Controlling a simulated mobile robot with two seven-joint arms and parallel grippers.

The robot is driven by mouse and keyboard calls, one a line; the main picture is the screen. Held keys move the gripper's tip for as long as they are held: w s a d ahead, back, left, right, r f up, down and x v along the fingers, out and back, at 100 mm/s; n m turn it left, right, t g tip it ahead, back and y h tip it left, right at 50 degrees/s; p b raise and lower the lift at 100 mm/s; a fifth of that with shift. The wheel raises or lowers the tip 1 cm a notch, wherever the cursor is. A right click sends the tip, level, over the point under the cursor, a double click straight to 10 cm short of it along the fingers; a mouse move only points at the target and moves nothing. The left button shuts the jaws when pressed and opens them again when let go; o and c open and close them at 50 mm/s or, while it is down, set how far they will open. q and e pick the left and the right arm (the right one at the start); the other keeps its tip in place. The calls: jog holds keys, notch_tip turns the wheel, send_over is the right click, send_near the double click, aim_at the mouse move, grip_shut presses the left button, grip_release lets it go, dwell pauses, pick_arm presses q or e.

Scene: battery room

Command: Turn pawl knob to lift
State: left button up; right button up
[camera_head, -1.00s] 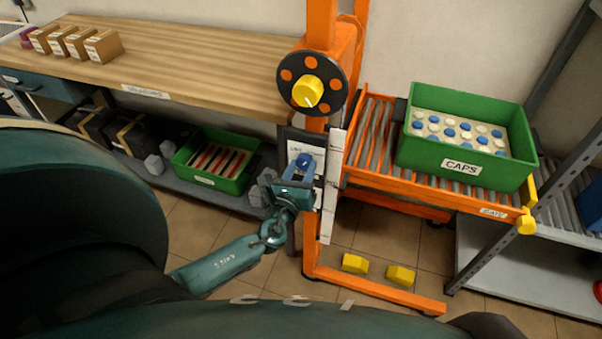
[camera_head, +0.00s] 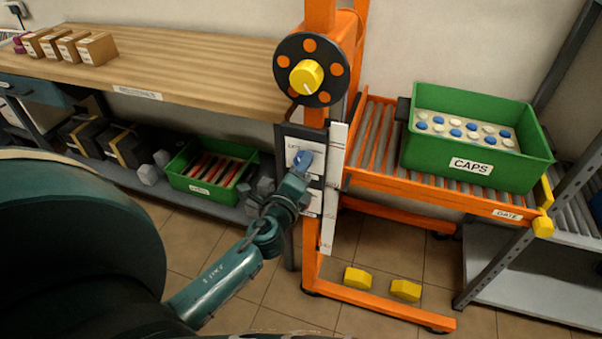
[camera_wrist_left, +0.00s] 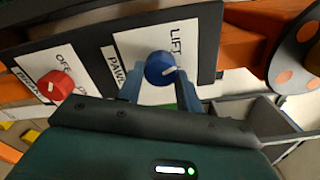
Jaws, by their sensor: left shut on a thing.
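The pawl knob (camera_wrist_left: 160,67) is a round blue knob with a white mark on its face. It sits on a white plate marked "PAWL" and "LIFT" on the dark panel of the orange lift. My left gripper (camera_head: 303,163) is at this panel in the head view. In the left wrist view its two blue-grey fingers stand on either side of the pawl knob, shut on it. The white mark points toward the right of that picture, roughly toward the "LIFT" side. My right gripper is not in view.
A red knob (camera_wrist_left: 56,86) on an "OFF" plate sits beside the pawl knob. Above the panel is a black handwheel (camera_head: 310,70) with a yellow hub. A green CAPS crate (camera_head: 470,160) stands on the orange roller platform (camera_head: 400,180). The wooden bench (camera_head: 190,75) is at the left.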

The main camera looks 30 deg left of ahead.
pick_arm(q)
jog(key=shift+r+n+b, duration=0.1)
jog(key=shift+n+b, duration=0.55)
jog(key=shift+n, duration=1.55)
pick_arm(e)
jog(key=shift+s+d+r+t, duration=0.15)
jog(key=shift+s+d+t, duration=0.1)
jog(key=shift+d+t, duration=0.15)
pick_arm(q)
jog(key=o, duration=1)
jog(key=shift+b+v, duration=1.4)
jog(key=shift+v, duration=5.2)
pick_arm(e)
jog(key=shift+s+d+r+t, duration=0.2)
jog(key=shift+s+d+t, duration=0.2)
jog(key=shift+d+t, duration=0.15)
